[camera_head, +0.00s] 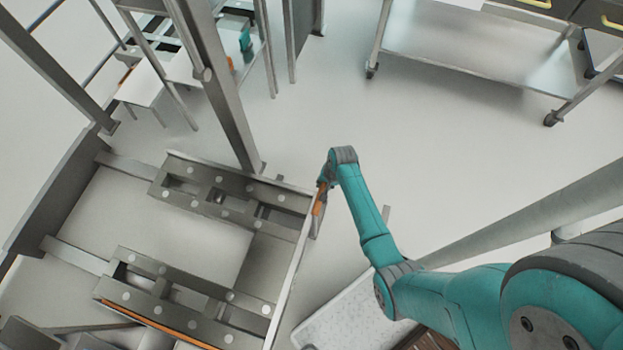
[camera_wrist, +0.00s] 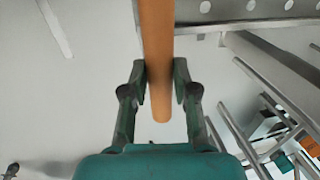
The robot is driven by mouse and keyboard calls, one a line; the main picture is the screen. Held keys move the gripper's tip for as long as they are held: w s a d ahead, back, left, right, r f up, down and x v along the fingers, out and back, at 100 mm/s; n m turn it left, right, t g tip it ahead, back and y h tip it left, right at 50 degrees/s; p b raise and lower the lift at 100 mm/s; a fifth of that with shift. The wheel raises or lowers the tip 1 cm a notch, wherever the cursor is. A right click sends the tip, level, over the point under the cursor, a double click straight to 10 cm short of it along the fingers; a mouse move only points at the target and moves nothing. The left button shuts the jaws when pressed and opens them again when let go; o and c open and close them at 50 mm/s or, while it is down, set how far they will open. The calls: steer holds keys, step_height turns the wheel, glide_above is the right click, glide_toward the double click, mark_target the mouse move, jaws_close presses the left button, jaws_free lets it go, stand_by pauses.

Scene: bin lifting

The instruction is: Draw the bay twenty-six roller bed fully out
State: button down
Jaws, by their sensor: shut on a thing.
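The roller bed (camera_head: 183,311) is a grey metal frame with two roller tracks, at the lower left in the head view. An orange handle bar (camera_head: 318,204) is fixed at its right-hand edge. My gripper (camera_head: 321,186) is at that handle. In the wrist view the orange bar (camera_wrist: 157,50) runs between the two fingers of my gripper (camera_wrist: 160,92), which are shut on it near its end. No bay number is readable, so I cannot tell which bay this is.
A steel post (camera_head: 222,100) rises beside the bed. A wheeled trolley (camera_head: 480,60) stands at the upper right. A pale speckled surface (camera_head: 350,318) lies below my arm. The floor (camera_head: 440,145) between the bed and the trolley is clear.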

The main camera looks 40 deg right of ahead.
steer(key=shift+s+d, duration=0.5)
steer(key=shift+s, duration=0.2)
steer(key=shift+s+d, duration=0.45)
steer(key=shift+s, duration=0.25)
steer(key=c, duration=0.9)
jaws_free()
steer(key=r, duration=0.4)
steer(key=s+d+r, duration=0.1)
steer(key=r, duration=0.6)
steer(key=shift+s+d+r, duration=0.15)
steer(key=shift+s+r, duration=0.2)
steer(key=shift+s, duration=0.05)
